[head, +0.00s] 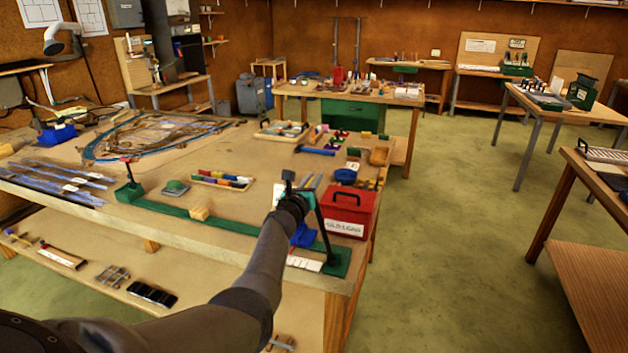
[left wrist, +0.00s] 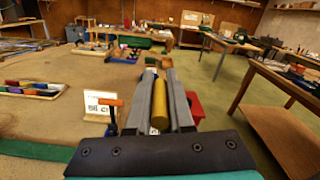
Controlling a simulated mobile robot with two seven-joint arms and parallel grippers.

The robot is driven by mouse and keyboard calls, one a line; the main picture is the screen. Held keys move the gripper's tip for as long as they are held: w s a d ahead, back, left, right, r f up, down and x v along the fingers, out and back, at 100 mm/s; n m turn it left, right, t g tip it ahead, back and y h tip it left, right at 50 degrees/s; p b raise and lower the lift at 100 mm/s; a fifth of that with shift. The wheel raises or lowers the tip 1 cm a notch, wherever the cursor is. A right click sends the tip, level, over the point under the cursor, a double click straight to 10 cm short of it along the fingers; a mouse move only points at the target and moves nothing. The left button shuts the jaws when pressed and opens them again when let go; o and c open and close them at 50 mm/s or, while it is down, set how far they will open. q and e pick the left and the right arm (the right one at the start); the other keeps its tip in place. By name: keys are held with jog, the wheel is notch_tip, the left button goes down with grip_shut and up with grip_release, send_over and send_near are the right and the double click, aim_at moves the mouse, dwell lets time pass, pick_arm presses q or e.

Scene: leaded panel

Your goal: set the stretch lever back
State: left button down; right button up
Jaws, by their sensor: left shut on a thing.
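The lead stretcher is a long green bar (head: 190,220) along the bench's front edge, with a red-topped green clamp (head: 128,185) at its left end. At its right end a dark lever (head: 324,232) rises from a green foot (head: 337,264), leaning slightly left. My left gripper (head: 291,186) is at the lever's upper end. In the left wrist view a yellow cylindrical grip (left wrist: 159,105) lies between the two grey fingers, which are shut on it. The gripper hides this grip in the head view. My right gripper is not in view.
A red box (head: 348,212) labelled old lead stands close right of the lever. Open floor (head: 450,230) is to the right.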

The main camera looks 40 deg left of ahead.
pick_arm(q)
jog(key=c, duration=0.8)
grip_release()
jog(key=shift+s+a+f, duration=0.1)
jog(key=shift+a, duration=0.2)
jog(key=shift+d, duration=0.1)
jog(key=shift+s+d+p, duration=0.15)
jog(key=shift+s+p, duration=0.3)
jog(key=shift+p, duration=0.1)
jog(key=p+v, duration=0.5)
jog(key=v, duration=0.9)
jog(key=shift+s+p, duration=0.15)
jog(key=shift+p, duration=0.2)
